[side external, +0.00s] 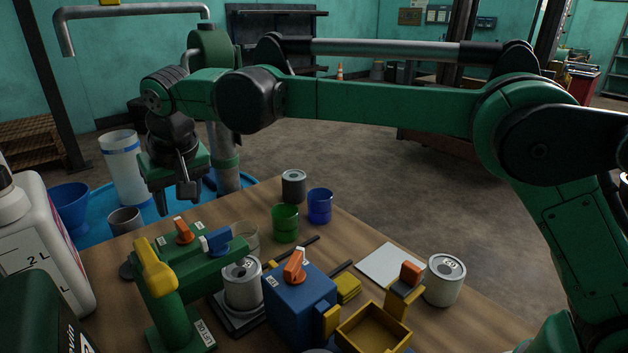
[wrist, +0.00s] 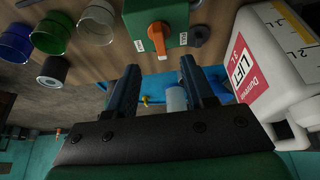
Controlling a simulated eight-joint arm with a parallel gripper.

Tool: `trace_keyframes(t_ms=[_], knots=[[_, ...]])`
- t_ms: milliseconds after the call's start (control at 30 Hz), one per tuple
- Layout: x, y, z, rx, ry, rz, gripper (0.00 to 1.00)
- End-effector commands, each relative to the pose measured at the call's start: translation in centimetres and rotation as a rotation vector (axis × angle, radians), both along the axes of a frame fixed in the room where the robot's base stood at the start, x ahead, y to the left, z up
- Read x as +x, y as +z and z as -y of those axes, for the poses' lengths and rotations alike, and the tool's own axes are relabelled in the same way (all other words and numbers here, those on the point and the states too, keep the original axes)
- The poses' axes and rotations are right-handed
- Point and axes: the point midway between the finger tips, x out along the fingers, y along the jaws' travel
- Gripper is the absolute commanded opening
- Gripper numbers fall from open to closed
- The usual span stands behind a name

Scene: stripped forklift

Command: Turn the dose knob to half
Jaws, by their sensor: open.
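Two orange knobs show in the side view, and I cannot tell for certain which is the dose knob. The other orange knob (side external: 294,266) is on top of a blue box (side external: 300,308). My gripper (side external: 176,198) is open and empty, above and behind the green housing, touching neither knob. In the wrist view its two fingers (wrist: 160,82) stand apart.
A white bottle (side external: 38,240) is at the left. Cans, green and blue cups (side external: 319,206) and a yellow tray (side external: 373,333) crowd the wooden table.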

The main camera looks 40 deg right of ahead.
Motion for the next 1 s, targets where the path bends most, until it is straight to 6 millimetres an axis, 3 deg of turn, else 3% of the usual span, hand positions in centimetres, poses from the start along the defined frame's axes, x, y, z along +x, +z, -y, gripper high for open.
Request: trace_keyframes(t_ms=[400, 733, 900, 1000], knots=[[2.0, -4.7, -0.1, 0.000, -0.001, -0.001, 0.47], [2.1, -5.2, -0.1, 0.000, -0.001, -0.001, 0.47], [2.1, -5.2, -0.1, 0.000, 0.000, -0.001, 0.00], [2.1, -5.1, -0.1, 0.000, 0.000, -0.001, 0.00]])
